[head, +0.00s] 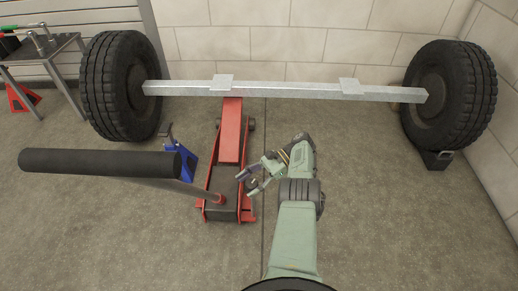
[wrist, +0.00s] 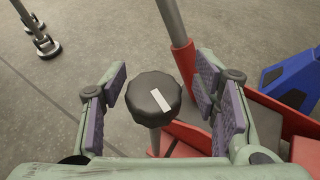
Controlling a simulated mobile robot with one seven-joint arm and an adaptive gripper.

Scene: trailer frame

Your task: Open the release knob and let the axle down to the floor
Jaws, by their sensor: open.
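The release knob (wrist: 140,92) is black with a scalloped rim and a white mark on top; it stands on a thin stem in the wrist view. My gripper (wrist: 162,86) is open, with one purple-padded finger on each side of the knob and gaps between. In the head view my gripper (head: 247,184) is at the near right side of the red floor jack (head: 230,140); I cannot make out the knob there. The jack's far end reaches under the grey square axle (head: 285,90). The axle carries a black tyre (head: 110,90) at the left and another (head: 465,90) at the right.
The jack's handle with its long black grip (head: 100,163) slants up to the left. A blue stand (head: 184,160) is left of the jack. A dark block (head: 436,160) sits by the right tyre. A metal table (head: 50,48) is at the back left. Floor to the right is clear.

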